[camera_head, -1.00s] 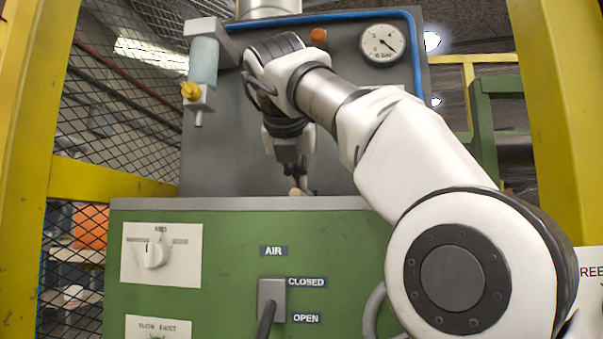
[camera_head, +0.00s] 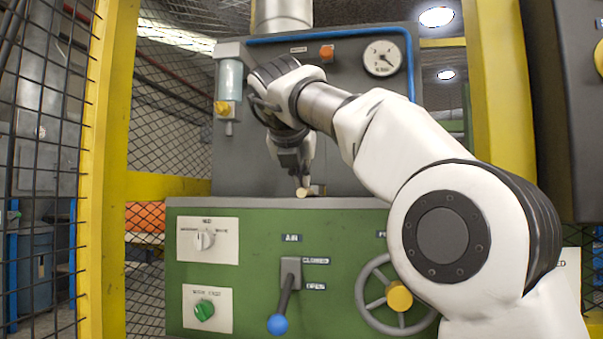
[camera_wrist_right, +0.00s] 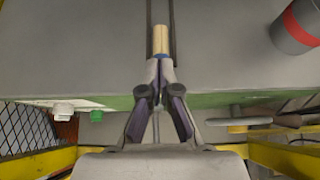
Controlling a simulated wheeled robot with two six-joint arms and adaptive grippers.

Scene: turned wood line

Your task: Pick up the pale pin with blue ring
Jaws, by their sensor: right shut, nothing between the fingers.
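The pale pin with blue ring (camera_wrist_right: 160,40) lies on the grey top of the green cabinet, straight beyond my right fingertips in the right wrist view. Its blue band shows at the end nearest the fingers. In the head view a small pale end of it (camera_head: 301,192) shows just below my right gripper (camera_head: 297,178). In the wrist view the right gripper (camera_wrist_right: 159,88) is shut with its tips together and nothing between them. The tips are very close to the pin's blue end; I cannot tell whether they touch. My left gripper is not in view.
A dark cylinder with a red band (camera_wrist_right: 298,26) is at the upper right of the wrist view. The green cabinet (camera_head: 260,225) carries a blue-knobbed lever (camera_head: 278,322) and a handwheel (camera_head: 360,292). A grey back panel (camera_head: 350,130) rises behind; yellow posts (camera_head: 112,130) flank it.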

